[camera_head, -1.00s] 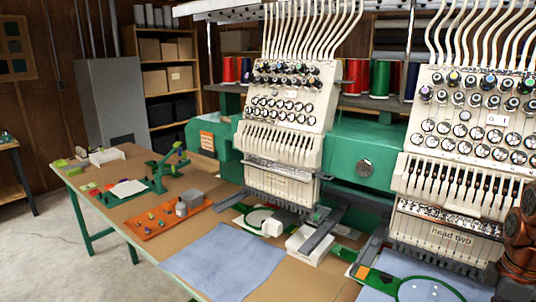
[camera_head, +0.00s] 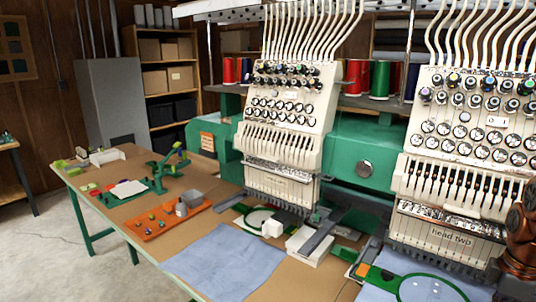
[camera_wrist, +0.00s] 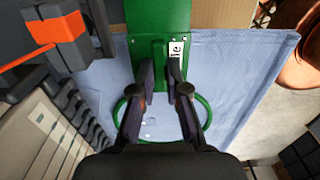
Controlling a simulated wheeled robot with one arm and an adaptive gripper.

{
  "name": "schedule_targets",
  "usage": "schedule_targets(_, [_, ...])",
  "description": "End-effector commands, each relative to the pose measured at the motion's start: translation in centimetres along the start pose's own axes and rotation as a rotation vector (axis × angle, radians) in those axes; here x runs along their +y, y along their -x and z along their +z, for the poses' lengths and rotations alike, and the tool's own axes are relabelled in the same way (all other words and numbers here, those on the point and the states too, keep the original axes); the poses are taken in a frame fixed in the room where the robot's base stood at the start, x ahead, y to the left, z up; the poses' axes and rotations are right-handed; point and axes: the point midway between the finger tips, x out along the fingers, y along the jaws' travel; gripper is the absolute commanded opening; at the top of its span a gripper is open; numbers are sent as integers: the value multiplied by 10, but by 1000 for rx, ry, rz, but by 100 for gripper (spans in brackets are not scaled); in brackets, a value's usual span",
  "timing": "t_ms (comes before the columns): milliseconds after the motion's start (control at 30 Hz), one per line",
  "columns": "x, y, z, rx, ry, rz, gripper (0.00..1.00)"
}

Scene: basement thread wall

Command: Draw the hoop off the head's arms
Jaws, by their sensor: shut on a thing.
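The green hoop (camera_head: 382,277) with blue cloth (camera_head: 470,275) stretched in its ring lies below the head marked "head two" (camera_head: 450,239), at the bottom right of the head view. A grey arm (camera_head: 372,250) with an orange block (camera_head: 362,270) is at the hoop's left end. In the wrist view, the hoop's wide green plate (camera_wrist: 160,18) bears a white label, and its ring shows around my fingers. My gripper (camera_wrist: 161,80) is shut on the hoop near the plate's inner end. The exact grip is partly hidden by the fingers. An orange block on a dark arm (camera_wrist: 62,27) is at upper left.
The first head (camera_head: 288,110) stands left, with another hoop (camera_head: 260,218) below it. A white box (camera_head: 308,247) and a blue cloth sheet (camera_head: 225,262) lie on the table. An orange tray (camera_head: 165,218) with small parts is farther left. The needle row (camera_wrist: 70,105) is close on the left in the wrist view.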

Motion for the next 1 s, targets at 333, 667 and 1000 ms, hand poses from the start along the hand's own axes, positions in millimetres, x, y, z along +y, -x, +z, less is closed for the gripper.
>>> schedule_targets(333, [-18,-1,0,1,1,1,0])
schedule_targets(667, [-40,-2,0,0,0,-2,0])
schedule_targets(1000, [-61,0,1,1,-1,2,0])
